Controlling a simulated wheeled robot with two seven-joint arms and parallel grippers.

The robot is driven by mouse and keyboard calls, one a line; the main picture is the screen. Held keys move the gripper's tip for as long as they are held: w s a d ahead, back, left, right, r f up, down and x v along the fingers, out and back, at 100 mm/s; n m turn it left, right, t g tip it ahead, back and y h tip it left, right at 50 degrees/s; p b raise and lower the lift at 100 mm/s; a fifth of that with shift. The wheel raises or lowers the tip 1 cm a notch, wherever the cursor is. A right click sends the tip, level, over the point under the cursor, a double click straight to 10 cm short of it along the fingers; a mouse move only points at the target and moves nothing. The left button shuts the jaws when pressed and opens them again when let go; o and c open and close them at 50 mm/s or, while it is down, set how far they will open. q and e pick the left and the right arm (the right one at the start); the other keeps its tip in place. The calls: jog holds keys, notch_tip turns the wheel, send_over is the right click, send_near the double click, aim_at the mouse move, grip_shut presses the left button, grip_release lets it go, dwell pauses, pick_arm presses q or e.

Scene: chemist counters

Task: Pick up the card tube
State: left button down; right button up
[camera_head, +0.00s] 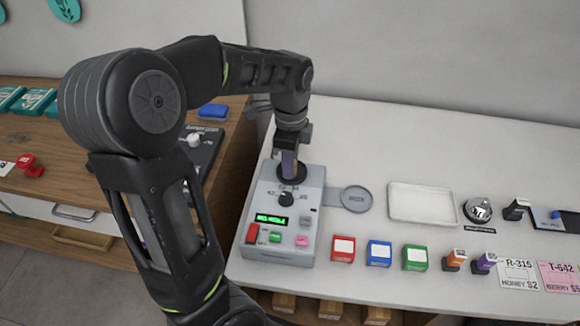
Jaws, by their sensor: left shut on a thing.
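My left gripper (291,147) points down over the round black seat on top of a grey machine (312,228). It is shut on a narrow, upright purple-and-tan thing, which seems to be the card tube (289,165). The fingers and wrist hide much of it. Its lower end is at the black seat; I cannot tell whether it touches the seat. My right gripper is not in view.
Right of the machine are a round grey plate (356,198), an empty white tray (422,203) and a bell (478,209). Red, blue and green boxes (379,253), stamps (454,260) and price cards (517,275) line the front. The white counter behind is clear.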

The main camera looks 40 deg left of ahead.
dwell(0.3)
pick_arm(q)
notch_tip(320, 180, up, 10)
jog(key=shift+r+b, duration=0.1)
jog(key=shift+b, duration=0.35)
